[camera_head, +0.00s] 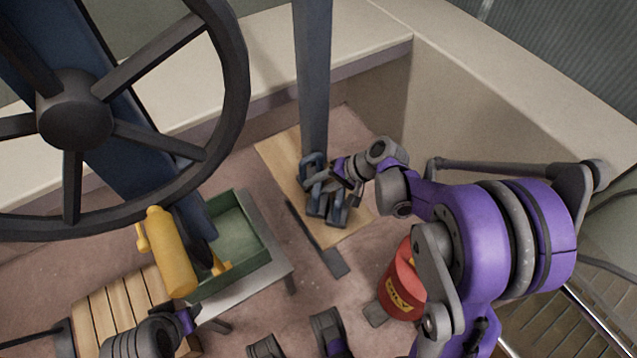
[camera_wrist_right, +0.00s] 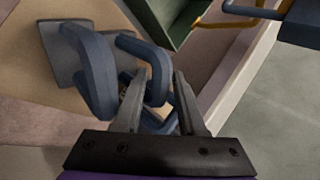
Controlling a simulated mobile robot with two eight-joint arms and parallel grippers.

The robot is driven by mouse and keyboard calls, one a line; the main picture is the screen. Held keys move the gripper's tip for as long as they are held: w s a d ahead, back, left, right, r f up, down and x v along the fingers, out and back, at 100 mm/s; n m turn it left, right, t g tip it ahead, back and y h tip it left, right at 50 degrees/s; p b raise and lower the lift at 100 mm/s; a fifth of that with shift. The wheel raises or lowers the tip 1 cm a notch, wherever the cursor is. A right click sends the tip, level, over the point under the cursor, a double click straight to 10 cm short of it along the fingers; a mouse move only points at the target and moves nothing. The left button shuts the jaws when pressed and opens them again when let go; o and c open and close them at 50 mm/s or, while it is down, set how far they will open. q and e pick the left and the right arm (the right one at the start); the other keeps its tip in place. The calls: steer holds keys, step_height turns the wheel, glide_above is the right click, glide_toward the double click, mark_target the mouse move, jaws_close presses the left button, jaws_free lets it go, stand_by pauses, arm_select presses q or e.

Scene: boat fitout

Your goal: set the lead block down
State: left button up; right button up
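Blue-grey lead blocks with loop handles (camera_head: 318,205) stand close together on a wooden board (camera_head: 275,155) beside the grey post. In the right wrist view, one block's loop handle (camera_wrist_right: 157,65) reaches up between the fingers of my right gripper (camera_wrist_right: 160,85). The finger gap looks wider than the handle bar, and the handle seems nearer the left finger. A neighbouring block's handle (camera_wrist_right: 92,70) is just to the left. In the head view my right gripper (camera_head: 343,175) is low over the blocks and partly hides them.
A green tray (camera_head: 268,240) on a low stand and a yellow cylinder (camera_head: 172,255) are left of the board. A dark flat bar (camera_head: 318,240) lies at the board's edge. A red container (camera_head: 402,285) stands near my right arm. A large wheel (camera_head: 240,70) fills the upper left.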

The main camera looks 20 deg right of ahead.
steer(key=shift+r, duration=0.2)
steer(key=p+v, duration=0.2)
steer(key=v, duration=0.9)
steer(key=s+a+n+h, duration=0.3)
steer(key=s+a, duration=0.1)
steer(key=s, duration=0.3)
steer(key=s+a+f+n+h, duration=0.1)
steer(key=s+a+n+h, duration=0.2)
steer(key=s, duration=0.4)
steer(key=shift+s+a+n+h, duration=0.25)
steer(key=shift+a+n+h, duration=0.15)
steer(key=shift+a+n, duration=0.25)
